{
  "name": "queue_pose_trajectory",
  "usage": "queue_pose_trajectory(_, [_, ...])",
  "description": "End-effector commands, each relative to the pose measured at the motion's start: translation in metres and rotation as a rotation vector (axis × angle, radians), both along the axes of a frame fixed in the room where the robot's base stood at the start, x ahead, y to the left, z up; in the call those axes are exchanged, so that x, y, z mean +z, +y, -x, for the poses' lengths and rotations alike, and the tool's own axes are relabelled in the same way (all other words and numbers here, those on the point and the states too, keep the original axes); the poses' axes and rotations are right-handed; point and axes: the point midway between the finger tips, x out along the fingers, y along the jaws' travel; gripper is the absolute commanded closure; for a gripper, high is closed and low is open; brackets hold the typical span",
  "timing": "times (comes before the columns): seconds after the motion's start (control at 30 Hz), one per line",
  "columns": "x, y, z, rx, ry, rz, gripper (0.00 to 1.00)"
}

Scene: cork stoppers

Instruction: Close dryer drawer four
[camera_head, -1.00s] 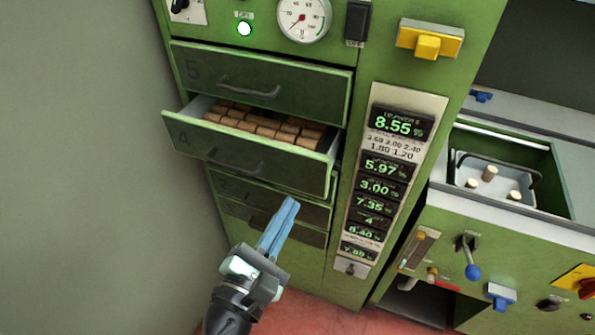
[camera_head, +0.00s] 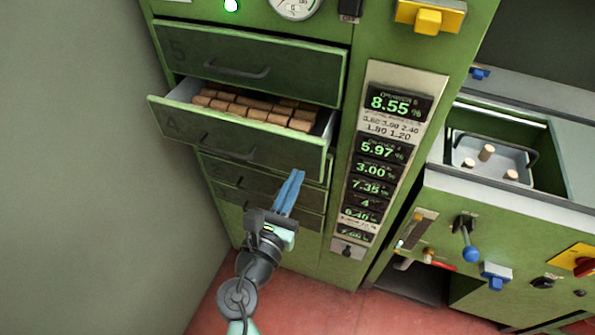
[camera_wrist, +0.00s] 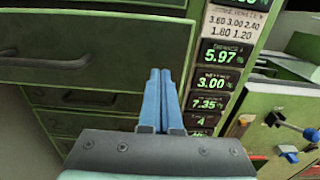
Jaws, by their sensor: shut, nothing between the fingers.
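Drawer four (camera_head: 245,152) of the green dryer stands pulled out, with rows of cork stoppers (camera_head: 262,110) inside and a dark bar handle on its front. Its front also fills the upper left of the wrist view (camera_wrist: 90,45). My gripper (camera_head: 296,173) has its blue fingers shut together and empty. In the head view the fingertips are in front of the drawer's lower right part; I cannot tell whether they touch it. In the wrist view the fingertips (camera_wrist: 160,72) overlap the lower right of the drawer front.
Drawer five (camera_head: 245,62) above is shut, and lower drawers (camera_head: 228,178) sit below drawer four. A display panel (camera_head: 375,160) is to the right. Further right is a green machine with a grey bin (camera_head: 485,175), levers and knobs. A grey wall is at left.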

Motion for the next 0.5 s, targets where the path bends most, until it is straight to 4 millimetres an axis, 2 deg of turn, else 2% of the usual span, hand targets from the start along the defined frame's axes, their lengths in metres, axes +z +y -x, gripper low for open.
queue_pose_trajectory(0.2, [0.0,-0.007,-0.018,0.0,0.0,-0.001,1.0])
queue_pose_trajectory(0.5, [0.0,-0.007,-0.02,0.001,0.0,-0.001,1.0])
